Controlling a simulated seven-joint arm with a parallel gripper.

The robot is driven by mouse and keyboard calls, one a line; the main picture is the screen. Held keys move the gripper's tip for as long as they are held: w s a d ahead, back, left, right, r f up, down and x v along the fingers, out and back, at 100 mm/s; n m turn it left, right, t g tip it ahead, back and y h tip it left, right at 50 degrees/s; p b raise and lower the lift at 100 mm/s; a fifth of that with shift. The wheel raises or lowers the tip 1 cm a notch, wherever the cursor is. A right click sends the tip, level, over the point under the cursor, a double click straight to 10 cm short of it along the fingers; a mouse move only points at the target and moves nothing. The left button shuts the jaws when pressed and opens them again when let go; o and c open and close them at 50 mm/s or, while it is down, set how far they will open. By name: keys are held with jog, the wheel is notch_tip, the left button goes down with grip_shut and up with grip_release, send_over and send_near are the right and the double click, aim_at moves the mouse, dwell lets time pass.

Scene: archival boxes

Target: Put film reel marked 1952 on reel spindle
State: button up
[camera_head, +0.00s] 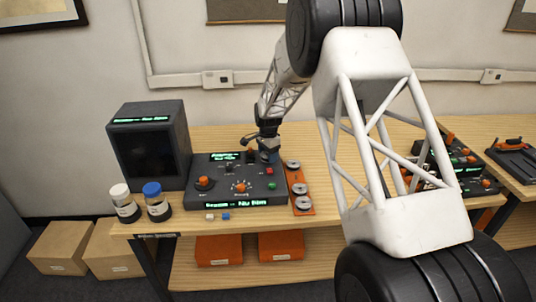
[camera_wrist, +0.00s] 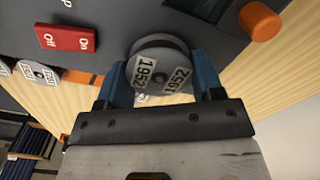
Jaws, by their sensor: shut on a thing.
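The film reel marked 1952 (camera_wrist: 160,68) is a grey disc with white labels, held between the blue fingers of my gripper (camera_wrist: 160,80) in the wrist view. In the head view my gripper (camera_head: 268,152) is at the back right part of the dark console (camera_head: 225,192), and the reel in it is too small to make out. In the wrist view the reel overlaps the edge of the console face (camera_wrist: 115,20). Whether it touches the console I cannot tell. I cannot make out the reel spindle in either view; it may be hidden behind the reel.
An orange rack (camera_head: 301,178) with several grey reels lies right of the console. A dark monitor (camera_head: 150,145) and two jars (camera_head: 124,208) stand to the left. A red switch (camera_wrist: 65,38) and an orange knob (camera_wrist: 261,22) rise near the held reel.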

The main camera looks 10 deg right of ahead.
dwell(0.3)
jog(key=o, duration=1.2)
jog(key=shift+o, duration=0.2)
jog(key=shift+r, duration=0.1)
jog(key=shift+r, duration=3.4)
jog(key=shift+r, duration=0.1)
